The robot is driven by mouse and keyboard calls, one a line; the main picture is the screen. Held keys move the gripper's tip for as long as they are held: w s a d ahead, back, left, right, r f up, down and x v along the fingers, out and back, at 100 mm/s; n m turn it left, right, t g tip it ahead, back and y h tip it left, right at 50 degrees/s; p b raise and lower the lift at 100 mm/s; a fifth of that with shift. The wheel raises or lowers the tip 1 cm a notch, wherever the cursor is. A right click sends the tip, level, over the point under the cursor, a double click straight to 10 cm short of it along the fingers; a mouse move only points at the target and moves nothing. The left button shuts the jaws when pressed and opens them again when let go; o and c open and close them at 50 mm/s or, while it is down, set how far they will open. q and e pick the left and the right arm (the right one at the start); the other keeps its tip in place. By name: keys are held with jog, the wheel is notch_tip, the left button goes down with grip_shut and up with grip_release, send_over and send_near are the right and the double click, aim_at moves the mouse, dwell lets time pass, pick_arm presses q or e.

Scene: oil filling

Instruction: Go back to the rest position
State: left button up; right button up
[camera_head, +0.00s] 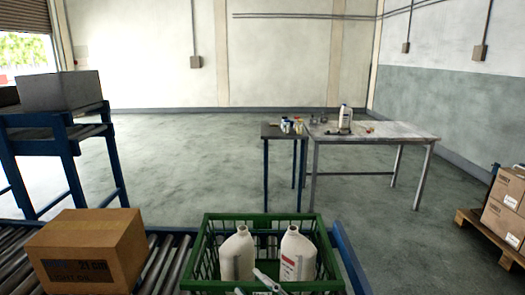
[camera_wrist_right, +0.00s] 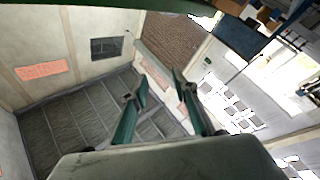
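That view looks out over walls, floor and windows at a steep tilt. Two white bottles stand in the crate, a left one (camera_head: 237,256) and a right one (camera_head: 298,255) with a label. My left gripper is in neither view.
A cardboard box (camera_head: 88,248) sits on the roller conveyor (camera_head: 160,262) left of the crate. A blue stand (camera_head: 70,140) carries a grey box (camera_head: 60,91). A table (camera_head: 385,135) with a bottle (camera_head: 345,117) stands farther back. Boxes (camera_head: 505,208) lie on a pallet at right. Floor between is clear.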

jog(key=s+d+f+m+h, duration=0.2)
jog(key=d+f+m+h, duration=0.4)
jog(key=f, duration=0.4)
jog(key=s+d+f+m+h, duration=0.2)
jog(key=d+f+m+h, duration=0.15)
jog(key=d+f, duration=0.45)
jog(key=s+d+f+m+g+h, duration=0.1)
jog(key=s+d+f+h, duration=0.1)
jog(key=s+d+f, duration=0.2)
jog(key=s+d+f+m+g+h, duration=0.1)
jog(key=s+d+f+g+h, duration=0.1)
jog(key=s+f, duration=0.5)
notch_tip(320, 180, down, 3)
jog(key=shift+d+r+g, duration=0.1)
jog(key=shift+d+g, duration=0.2)
jog(key=shift+d, duration=0.6)
jog(key=shift+m, duration=0.25)
